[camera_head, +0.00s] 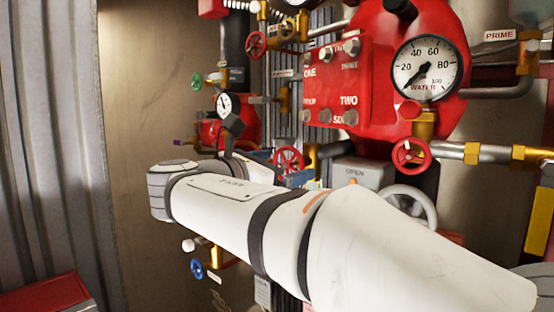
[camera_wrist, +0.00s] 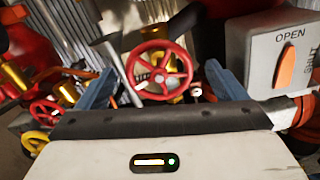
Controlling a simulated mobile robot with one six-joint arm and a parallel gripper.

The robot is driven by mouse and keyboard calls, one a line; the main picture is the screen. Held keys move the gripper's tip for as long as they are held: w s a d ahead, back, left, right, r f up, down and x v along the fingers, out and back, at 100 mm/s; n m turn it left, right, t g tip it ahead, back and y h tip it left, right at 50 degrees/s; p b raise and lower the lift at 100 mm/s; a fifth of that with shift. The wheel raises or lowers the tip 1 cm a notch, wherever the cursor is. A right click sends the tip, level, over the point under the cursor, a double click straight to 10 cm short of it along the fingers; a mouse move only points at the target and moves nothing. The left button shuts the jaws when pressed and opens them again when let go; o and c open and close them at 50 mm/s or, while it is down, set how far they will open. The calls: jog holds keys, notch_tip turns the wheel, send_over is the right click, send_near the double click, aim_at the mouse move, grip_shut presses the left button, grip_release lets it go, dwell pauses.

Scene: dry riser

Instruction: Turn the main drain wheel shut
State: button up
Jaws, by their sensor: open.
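A red spoked handwheel (camera_wrist: 160,70) is in the middle of the wrist view. No label on it can be read, so I cannot confirm that it is the main drain wheel. My gripper (camera_wrist: 161,72) is open, with one blue finger to the left of this wheel and one to the right. The wheel appears framed between the fingers; I cannot tell whether either finger touches it. A red wheel (camera_head: 288,159) also shows just above my arm in the head view, probably the same one. My arm hides most of the gripper and the area below the wheel there.
A grey OPEN/SHUT box (camera_wrist: 285,55) with an orange lever stands close to my right finger. Other handwheels are red (camera_head: 411,155), green (camera_head: 197,80), blue (camera_head: 197,268) and grey (camera_head: 412,205). A water gauge (camera_head: 427,68) and pipes crowd the right. Corrugated metal (camera_head: 50,150) lines the left.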

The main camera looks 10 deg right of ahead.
jog(key=shift+x, duration=1.25)
jog(key=shift+c, duration=0.5)
